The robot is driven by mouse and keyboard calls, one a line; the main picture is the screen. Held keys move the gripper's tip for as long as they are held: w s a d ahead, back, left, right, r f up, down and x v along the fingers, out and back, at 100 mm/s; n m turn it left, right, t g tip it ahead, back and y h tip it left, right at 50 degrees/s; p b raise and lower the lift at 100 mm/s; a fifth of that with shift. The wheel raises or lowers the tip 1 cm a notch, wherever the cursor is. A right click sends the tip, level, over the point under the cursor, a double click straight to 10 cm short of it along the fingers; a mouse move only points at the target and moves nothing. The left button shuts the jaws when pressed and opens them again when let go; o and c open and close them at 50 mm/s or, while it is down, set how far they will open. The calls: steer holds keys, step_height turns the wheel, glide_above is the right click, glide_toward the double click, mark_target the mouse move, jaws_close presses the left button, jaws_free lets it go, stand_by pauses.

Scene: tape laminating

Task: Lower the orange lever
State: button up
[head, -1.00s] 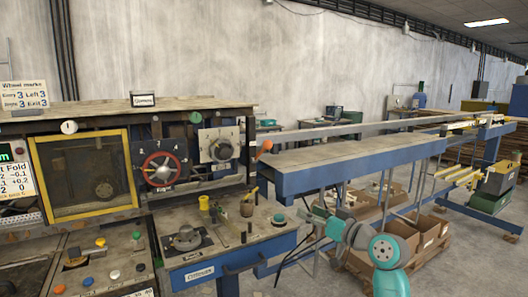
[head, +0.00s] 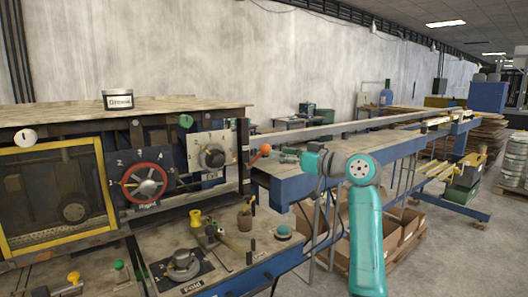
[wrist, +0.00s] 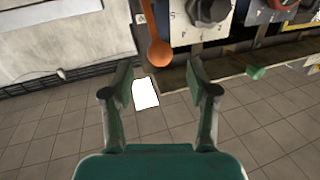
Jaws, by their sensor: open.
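The orange lever (head: 262,151) sticks out from the right end of the machine panel, its round orange knob outermost. In the wrist view the lever (wrist: 158,50) shows near the top centre as an orange arm with a ball at its lower end. My gripper (wrist: 155,75) is open and empty, with a finger on each side below the ball. The ball appears just beyond the fingertips, between their lines; I cannot tell the exact gap. In the head view my gripper (head: 284,157) points left, close to the orange knob.
A panel with a dark knob (head: 213,156) is left of the lever, and a red handwheel (head: 145,182) is further left. A blue-sided table (head: 310,180) runs along the right. A worktop with small controls (head: 205,245) lies below the panel.

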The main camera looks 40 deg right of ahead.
mark_target(266, 151)
steer(key=shift+x, duration=3.1)
steer(key=shift+f, duration=0.1)
jaws_close()
